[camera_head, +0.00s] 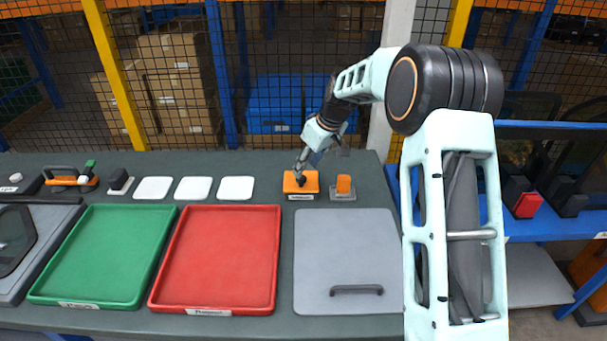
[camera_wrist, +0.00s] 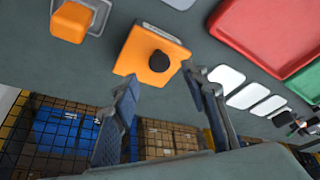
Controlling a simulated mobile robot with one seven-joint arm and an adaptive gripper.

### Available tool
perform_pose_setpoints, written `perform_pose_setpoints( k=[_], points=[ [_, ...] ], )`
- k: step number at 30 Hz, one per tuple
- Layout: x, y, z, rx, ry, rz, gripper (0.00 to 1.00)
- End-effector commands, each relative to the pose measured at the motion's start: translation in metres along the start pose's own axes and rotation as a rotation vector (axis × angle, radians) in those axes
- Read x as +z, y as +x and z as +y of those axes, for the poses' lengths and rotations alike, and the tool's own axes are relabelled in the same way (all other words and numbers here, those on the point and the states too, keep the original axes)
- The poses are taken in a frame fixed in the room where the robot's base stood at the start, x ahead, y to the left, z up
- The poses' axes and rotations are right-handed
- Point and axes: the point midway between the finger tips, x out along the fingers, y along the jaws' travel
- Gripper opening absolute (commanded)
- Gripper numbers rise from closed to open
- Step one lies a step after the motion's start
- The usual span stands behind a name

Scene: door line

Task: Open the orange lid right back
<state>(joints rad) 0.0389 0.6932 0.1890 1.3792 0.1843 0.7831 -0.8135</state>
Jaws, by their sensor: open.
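The orange lid (camera_head: 294,186) is a small flat square with a black round knob on top, and a label strip sits along its front. It looks closed and lies near the back of the dark table. In the wrist view the lid (camera_wrist: 140,62) is just past my fingertips, its black knob (camera_wrist: 159,61) near the gap between them. My gripper (camera_head: 301,166) is at the lid's back side in the head view and partly hides it. In the wrist view my gripper (camera_wrist: 163,77) is open with nothing between the fingers. Contact with the knob cannot be told.
An orange block on a grey base (camera_head: 343,185) stands close right of the lid. White squares (camera_head: 236,188) lie to the left. A red tray (camera_head: 220,255), a green tray (camera_head: 100,255) and a grey panel with a handle (camera_head: 345,250) lie in front. A mesh fence (camera_head: 270,60) stands behind.

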Motion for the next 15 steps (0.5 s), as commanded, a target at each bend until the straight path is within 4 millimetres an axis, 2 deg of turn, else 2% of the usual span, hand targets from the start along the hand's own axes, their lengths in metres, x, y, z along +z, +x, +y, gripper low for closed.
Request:
perform_pose_setpoints(
  k=[3,6,10,15],
  points=[
    [0.0,0.023,-0.001,-0.002,0.0,-0.002,0.41],
    [0.0,0.036,0.0,-0.001,0.0,-0.001,0.41],
    [0.0,0.047,0.001,0.001,0.001,0.0,0.41],
    [0.0,0.051,0.001,0.001,0.001,0.0,0.41]
  ],
)
